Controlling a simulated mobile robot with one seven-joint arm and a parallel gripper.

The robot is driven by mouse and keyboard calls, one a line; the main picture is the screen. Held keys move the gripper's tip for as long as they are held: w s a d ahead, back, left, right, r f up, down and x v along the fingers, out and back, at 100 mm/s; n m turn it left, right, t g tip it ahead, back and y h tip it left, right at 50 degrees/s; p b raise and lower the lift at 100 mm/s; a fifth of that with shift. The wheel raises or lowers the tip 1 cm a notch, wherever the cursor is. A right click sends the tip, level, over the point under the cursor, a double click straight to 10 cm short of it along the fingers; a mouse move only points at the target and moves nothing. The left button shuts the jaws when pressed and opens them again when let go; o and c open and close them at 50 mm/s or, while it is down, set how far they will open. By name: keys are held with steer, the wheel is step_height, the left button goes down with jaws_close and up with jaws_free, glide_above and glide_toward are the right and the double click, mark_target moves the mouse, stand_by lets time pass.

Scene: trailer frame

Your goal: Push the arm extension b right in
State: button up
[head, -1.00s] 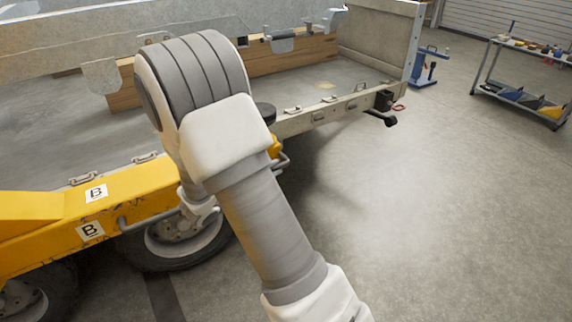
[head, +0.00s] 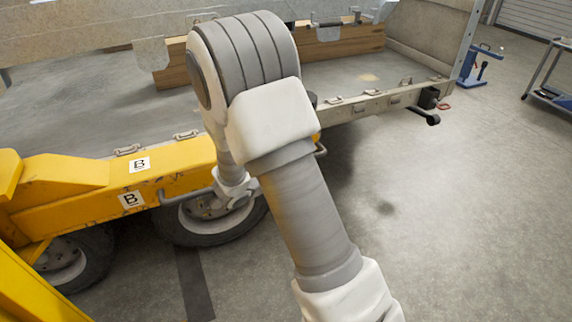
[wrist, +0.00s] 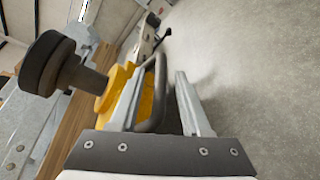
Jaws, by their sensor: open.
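Arm extension b is the yellow beam (head: 105,185) with two "B" labels, at the left in the head view. A grey bar handle (head: 187,197) runs along its near side. Part of the yellow beam shows in the wrist view (wrist: 112,92), left of my jaws. My gripper (wrist: 160,78) is open, and the handle (wrist: 157,92) appears between its two fingers. I cannot tell whether a finger touches it. In the head view my gripper is low beside the beam's right end, mostly hidden by my arm, which also covers part of the beam.
The trailer's bed (head: 100,110) and side rail (head: 360,107) lie behind the beam. Wheels (head: 210,220) stand below it. A dark round knob (wrist: 55,65) is left of my fingers in the wrist view. Open concrete floor (head: 450,220) lies at the right.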

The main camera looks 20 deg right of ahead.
steer(key=p+v, duration=0.3)
steer(key=v, duration=1.3)
steer(key=shift+s+a, duration=0.2)
steer(key=shift+a, duration=0.2)
